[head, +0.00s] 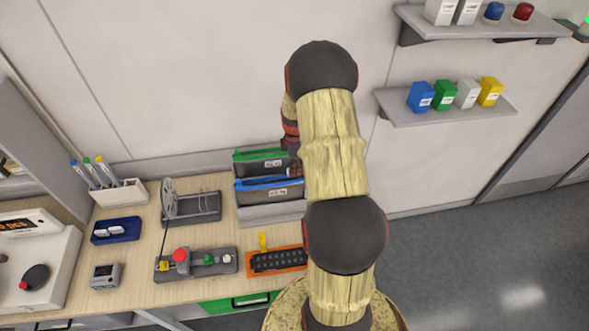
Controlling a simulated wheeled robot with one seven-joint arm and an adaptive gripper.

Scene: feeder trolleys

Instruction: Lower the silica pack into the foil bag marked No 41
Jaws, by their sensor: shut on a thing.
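My gripper (294,168) points down at the right ends of two zip-topped bags, partly hidden behind my own arm. It is shut; the silica pack between its fingers cannot be made out from here. One bag has a green top edge (258,154), and the bag in front of it has a blue top edge (262,183). Both stand in a grey holder (268,214) and carry small white labels, too small to read surely, so I cannot tell which is No 41. My arm covers their right ends.
A blue tray (97,238) with white packs lies at the left of the wooden bench. A reel stand (203,209), a fixture with a red knob (211,271) and an orange-edged block (270,271) stand near the holder. Wall shelves (445,112) hold coloured boxes.

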